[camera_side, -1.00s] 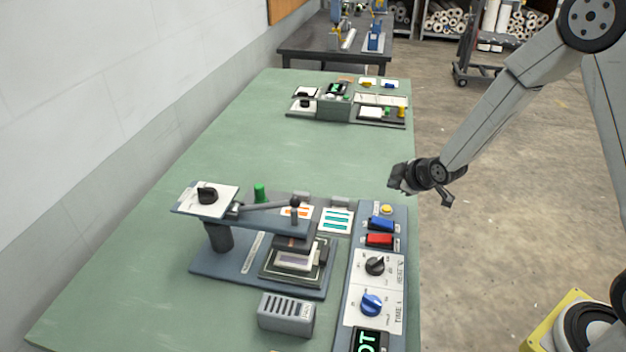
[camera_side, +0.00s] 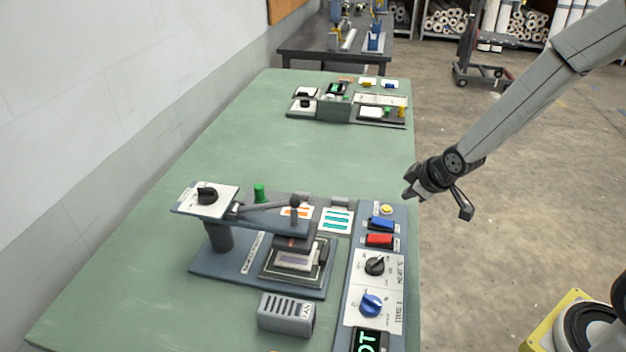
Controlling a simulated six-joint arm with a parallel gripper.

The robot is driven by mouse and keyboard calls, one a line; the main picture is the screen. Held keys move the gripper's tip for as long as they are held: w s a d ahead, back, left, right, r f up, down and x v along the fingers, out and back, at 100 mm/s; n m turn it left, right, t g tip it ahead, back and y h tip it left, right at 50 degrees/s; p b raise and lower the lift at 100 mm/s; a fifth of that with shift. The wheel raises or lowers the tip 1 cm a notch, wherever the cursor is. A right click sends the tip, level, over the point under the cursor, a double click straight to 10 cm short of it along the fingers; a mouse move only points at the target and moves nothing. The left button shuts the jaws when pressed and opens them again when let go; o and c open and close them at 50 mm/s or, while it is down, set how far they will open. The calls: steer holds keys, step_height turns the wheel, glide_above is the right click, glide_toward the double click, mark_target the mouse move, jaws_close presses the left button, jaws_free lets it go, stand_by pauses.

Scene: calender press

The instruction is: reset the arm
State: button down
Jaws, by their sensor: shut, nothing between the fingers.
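My gripper (camera_side: 413,193) is a dark grey end on a grey arm. It is shut and empty, in the air by the green table's (camera_side: 215,150) right edge, above and right of the control panel. The heat press (camera_side: 290,240) stands on the table with its lever arm reaching left to right over a small plate. The control panel (camera_side: 353,285) beside it holds a yellow button (camera_side: 387,209), a blue switch (camera_side: 381,224), a red switch (camera_side: 379,240), a black knob (camera_side: 375,266) and a blue knob (camera_side: 371,304).
A second device (camera_side: 335,108) stands at the table's far end. The table between is clear. A dark bench (camera_side: 320,50) and a wheeled cart (camera_side: 470,70) stand behind.

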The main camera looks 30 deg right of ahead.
steer(key=s+a+r+m+g, duration=0.1)
steer(key=s+m+g, duration=0.1)
steer(key=s, duration=0.4)
steer(key=s+a+r+m+g, duration=0.2)
steer(key=s+m, duration=0.1)
steer(key=s, duration=0.4)
